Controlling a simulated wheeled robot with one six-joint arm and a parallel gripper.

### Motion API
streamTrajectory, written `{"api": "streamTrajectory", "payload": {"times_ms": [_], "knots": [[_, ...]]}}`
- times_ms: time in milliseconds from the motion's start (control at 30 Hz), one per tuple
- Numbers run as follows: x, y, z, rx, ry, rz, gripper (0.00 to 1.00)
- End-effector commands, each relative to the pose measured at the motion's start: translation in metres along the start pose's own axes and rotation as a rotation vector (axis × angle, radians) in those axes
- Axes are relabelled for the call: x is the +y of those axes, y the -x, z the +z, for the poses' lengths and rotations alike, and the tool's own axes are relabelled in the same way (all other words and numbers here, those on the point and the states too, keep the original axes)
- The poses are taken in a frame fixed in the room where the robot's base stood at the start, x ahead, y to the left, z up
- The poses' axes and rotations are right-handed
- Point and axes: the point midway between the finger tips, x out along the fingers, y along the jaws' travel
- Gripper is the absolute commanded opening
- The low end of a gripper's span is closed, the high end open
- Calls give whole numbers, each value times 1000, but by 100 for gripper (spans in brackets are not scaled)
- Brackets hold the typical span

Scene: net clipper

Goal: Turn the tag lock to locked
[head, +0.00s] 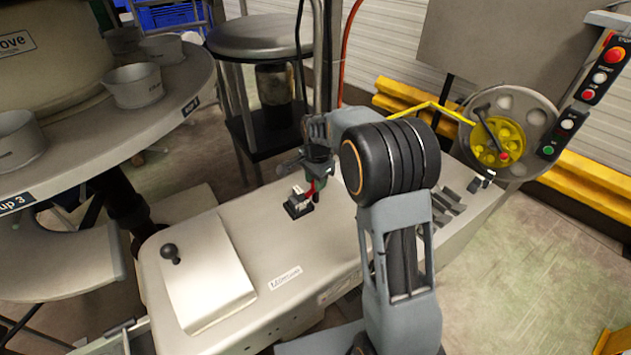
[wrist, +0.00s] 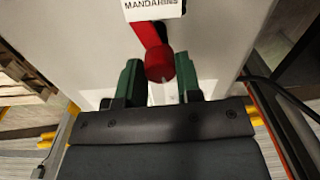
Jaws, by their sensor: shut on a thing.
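The tag lock shows in the wrist view as a red lever with a round red knob (wrist: 160,66). Its red arm runs up and left from the knob to below a white label reading "MANDARINS" (wrist: 153,9). My gripper (wrist: 160,80) has its green fingers on either side of the knob and is shut on it. In the head view, my gripper (head: 320,172) is over the machine's top, and a bit of the red lever (head: 311,190) shows beside it. Whether the lock stands at locked cannot be read here.
The long beige machine (head: 250,245) has a black ball-knob lever (head: 170,253) at its left end. A reel with a yellow hub (head: 497,142) and a button panel (head: 600,80) stand right.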

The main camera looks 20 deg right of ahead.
Motion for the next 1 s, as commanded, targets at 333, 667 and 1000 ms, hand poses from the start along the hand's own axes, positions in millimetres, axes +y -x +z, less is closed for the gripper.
{"api": "streamTrajectory", "payload": {"times_ms": [333,667,1000], "knots": [[0,0,0,8,-229,-1,8],[0,0,0,12,-328,0,9],[0,0,0,12,-344,0,9]]}}
